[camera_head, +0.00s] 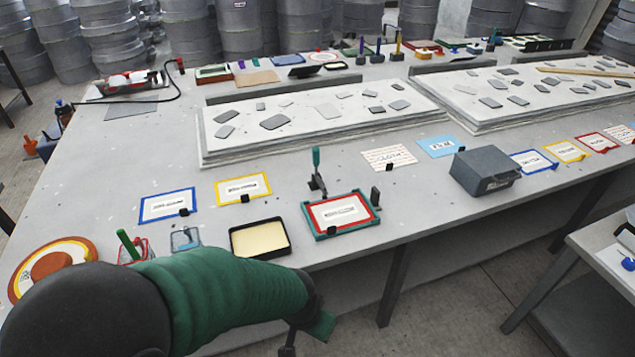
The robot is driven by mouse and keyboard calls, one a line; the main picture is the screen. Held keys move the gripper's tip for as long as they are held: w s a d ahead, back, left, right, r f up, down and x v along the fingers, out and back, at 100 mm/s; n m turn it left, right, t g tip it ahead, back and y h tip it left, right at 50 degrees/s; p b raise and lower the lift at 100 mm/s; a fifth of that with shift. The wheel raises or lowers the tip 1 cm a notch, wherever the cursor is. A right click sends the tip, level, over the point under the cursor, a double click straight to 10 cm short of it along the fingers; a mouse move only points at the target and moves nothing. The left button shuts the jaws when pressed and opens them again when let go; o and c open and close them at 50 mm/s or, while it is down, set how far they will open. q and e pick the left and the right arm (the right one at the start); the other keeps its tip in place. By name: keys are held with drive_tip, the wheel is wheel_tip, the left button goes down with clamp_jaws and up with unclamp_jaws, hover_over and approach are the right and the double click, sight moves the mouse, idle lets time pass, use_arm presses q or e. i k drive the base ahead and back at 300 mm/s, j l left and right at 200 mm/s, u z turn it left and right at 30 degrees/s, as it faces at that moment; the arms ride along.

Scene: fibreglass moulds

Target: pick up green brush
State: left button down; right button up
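An upright green-handled tool (316,160), which looks like a brush, stands on the table behind a red-and-green framed tray. A second green handle (127,244) leans in a small red wire holder at the left front; its lower end is hidden, so I cannot tell if it is a brush. My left arm, with a green sleeve, crosses the bottom left. Its gripper (308,335) is low, in front of the table edge, apart from both green handles. Its fingers are partly cut off by the frame, and no held object shows. My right gripper is out of view.
The red-and-green tray (340,214) and a black tray with a cream pad (260,239) lie near the front edge. A grey box (485,171) sits to the right. White mould slabs (310,118) fill the middle. Bare tabletop lies left of the slabs.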

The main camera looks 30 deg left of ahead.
sight(122, 235)
drive_tip(key=u, duration=0.45)
drive_tip(key=k+u, duration=0.1)
drive_tip(key=u, duration=0.75)
drive_tip(key=j+u, duration=0.1)
drive_tip(key=u, duration=0.3)
drive_tip(key=k+u, duration=0.1)
drive_tip(key=u, duration=0.35)
